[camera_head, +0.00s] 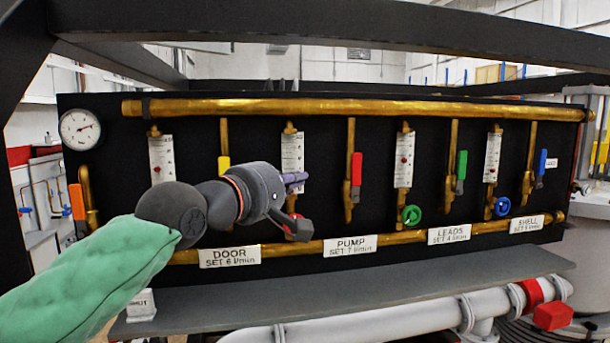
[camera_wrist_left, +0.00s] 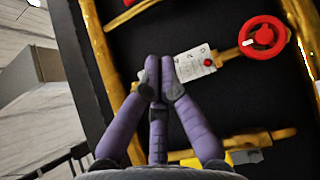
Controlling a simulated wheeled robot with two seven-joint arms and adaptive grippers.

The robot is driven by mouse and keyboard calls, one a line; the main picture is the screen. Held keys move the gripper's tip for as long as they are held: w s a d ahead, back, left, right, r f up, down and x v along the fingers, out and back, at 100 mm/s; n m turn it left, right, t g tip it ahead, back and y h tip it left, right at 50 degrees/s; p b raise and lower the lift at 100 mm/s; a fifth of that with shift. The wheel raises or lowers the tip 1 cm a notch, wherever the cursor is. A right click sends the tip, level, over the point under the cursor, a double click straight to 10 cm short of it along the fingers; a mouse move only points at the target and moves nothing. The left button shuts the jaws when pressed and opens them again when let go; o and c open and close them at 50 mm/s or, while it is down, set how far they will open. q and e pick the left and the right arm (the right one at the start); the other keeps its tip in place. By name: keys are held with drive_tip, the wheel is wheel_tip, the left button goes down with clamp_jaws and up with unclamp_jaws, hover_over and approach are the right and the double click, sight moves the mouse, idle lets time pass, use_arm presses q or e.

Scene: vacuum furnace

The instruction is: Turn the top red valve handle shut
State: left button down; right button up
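The red lever handle (camera_head: 356,169) is upright, alongside the upper part of a vertical brass pipe above the PUMP label (camera_head: 350,245). My left gripper (camera_head: 303,181) is to the left of this lever, apart from it, in front of the panel. Its purple fingers point right. In the left wrist view the fingertips (camera_wrist_left: 160,64) are together, with nothing visible between them. A red handwheel (camera_wrist_left: 262,37) shows beyond them, upper right. In the head view, my left gripper hides most of that wheel. The red lever is not seen in the wrist view. My right gripper is not in view.
The black panel (camera_head: 330,185) carries a yellow handle (camera_head: 224,166), a green lever (camera_head: 461,165), a blue lever (camera_head: 542,161), and green (camera_head: 411,215) and blue (camera_head: 502,206) handwheels. Brass pipes run along its top (camera_head: 350,106) and bottom. A grey shelf (camera_head: 400,282) juts out below. Dark beams cross above.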

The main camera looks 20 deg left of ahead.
sight(356, 178)
use_arm(q)
drive_tip(key=w+d+p, duration=0.3)
drive_tip(key=w+d, duration=0.2)
drive_tip(key=w, duration=0.5)
drive_tip(key=shift+a+r, duration=0.1)
drive_tip(key=shift+s, duration=0.15)
